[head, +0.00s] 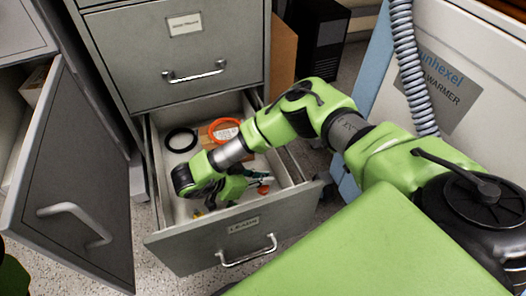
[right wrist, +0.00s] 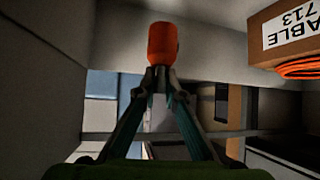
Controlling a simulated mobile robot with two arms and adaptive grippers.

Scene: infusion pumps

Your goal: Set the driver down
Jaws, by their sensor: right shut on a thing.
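My right gripper (head: 258,178) is down inside the open drawer (head: 238,221) of the grey cabinet. In the right wrist view its two fingers (right wrist: 160,78) converge and are shut on the driver (right wrist: 163,44), of which a rounded orange end shows beyond the fingertips. In the head view a small red-orange part of the driver (head: 264,188) shows at the fingertips, near the drawer's right side. The rest of the driver is hidden. I cannot tell whether it touches the drawer floor. My left gripper is not in view.
A black ring (head: 181,140) and a brown box (head: 211,136) with an orange coil (head: 224,129) lie at the drawer's back. Small coloured items lie near its front, partly hidden by my arm. A cabinet door (head: 75,190) stands open at left; a warmer (head: 465,75) stands at right.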

